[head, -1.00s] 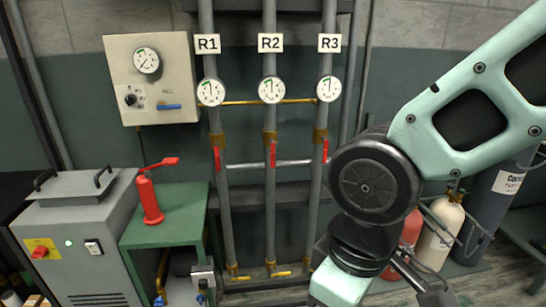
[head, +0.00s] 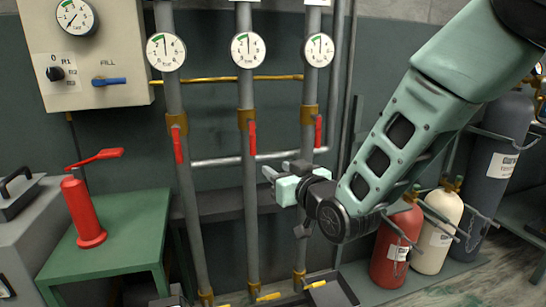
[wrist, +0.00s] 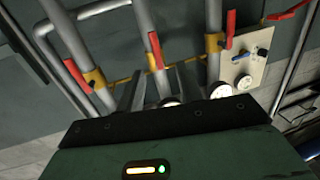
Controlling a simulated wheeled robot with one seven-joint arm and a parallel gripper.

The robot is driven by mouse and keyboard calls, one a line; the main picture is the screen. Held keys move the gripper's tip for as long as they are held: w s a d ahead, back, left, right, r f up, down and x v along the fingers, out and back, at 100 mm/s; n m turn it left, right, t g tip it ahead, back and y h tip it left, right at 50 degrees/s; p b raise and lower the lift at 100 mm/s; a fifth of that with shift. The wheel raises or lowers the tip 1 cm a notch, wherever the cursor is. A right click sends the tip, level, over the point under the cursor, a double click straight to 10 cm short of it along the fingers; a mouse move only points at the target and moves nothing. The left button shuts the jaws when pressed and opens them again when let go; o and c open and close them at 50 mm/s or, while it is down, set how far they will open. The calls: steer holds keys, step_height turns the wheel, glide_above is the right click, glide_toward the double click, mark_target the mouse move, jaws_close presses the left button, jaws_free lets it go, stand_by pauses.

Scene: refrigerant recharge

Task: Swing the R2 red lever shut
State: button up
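The R2 red lever (head: 252,138) hangs straight down along the middle pipe (head: 246,85), below a brass fitting. In the wrist view, turned about upside down, the same lever (wrist: 155,47) is the middle one. My gripper (head: 268,173) is to the right of the R2 pipe and lower than the lever, apart from it in the picture. Its fingers (wrist: 158,78) look spread, with nothing visible held between them. The R1 lever (head: 178,143) and R3 lever (head: 318,130) also hang down along their pipes.
A horizontal grey pipe (head: 222,161) crosses behind the upright pipes. Gauges (head: 248,50) sit above the levers. A control panel (head: 125,70) and a green table (head: 118,245) with a red hand pump (head: 84,212) are at left. Gas cylinders (head: 397,245) stand at right.

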mark_target(254, 146)
steer(key=shift+t, duration=0.5)
steer(key=x, duration=1.2)
steer(key=d+x, duration=0.1)
steer(key=x, duration=0.5)
steer(key=shift+w+p, duration=0.3)
jaws_close()
